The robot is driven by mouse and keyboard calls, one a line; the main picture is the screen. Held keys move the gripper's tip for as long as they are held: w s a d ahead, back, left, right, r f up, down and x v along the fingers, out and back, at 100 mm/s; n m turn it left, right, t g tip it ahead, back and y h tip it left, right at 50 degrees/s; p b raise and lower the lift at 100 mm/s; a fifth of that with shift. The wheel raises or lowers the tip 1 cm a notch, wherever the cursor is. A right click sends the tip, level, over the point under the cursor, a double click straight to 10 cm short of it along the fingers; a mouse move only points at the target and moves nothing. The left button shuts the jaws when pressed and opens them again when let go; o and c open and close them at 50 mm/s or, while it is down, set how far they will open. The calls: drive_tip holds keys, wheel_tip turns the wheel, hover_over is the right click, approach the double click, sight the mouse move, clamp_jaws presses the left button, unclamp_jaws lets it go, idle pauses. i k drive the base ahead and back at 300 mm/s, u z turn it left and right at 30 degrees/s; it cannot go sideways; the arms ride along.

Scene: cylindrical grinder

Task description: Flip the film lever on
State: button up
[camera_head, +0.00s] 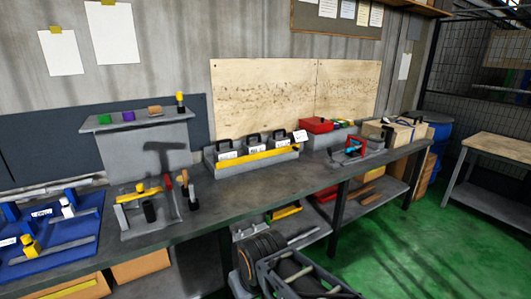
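No lever is legibly marked as the film lever, so I cannot tell which one it is. A blue panel (75,233) lies on the bench at the left, cut by the picture's edge. It has small white labels too small to read, a yellow upright part (30,246) and a white upright part (68,207). A grey holder (254,166) at the bench's middle bears black-handled units with white labels and a yellow bar (270,157) along its front. I cannot tell any lever's position. My gripper is not in view.
A grey tool stand (135,232) and a red-and-black tool sit right of the blue panel. A raised shelf (140,121) holds small coloured pieces. A dark crate (290,281) is below the bench. Green floor (420,235) is open at right.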

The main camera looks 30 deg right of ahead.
sight(330, 150)
drive_tip(key=z, duration=1.05)
drive_tip(key=k, duration=0.55)
drive_tip(key=z, duration=0.15)
drive_tip(key=i, duration=0.65)
drive_tip(key=z, duration=0.9)
drive_tip(key=i, duration=0.8)
drive_tip(key=u, duration=0.4)
drive_tip(key=i, duration=0.75)
drive_tip(key=u, duration=1.05)
drive_tip(key=i, duration=0.3)
drive_tip(key=u, duration=0.35)
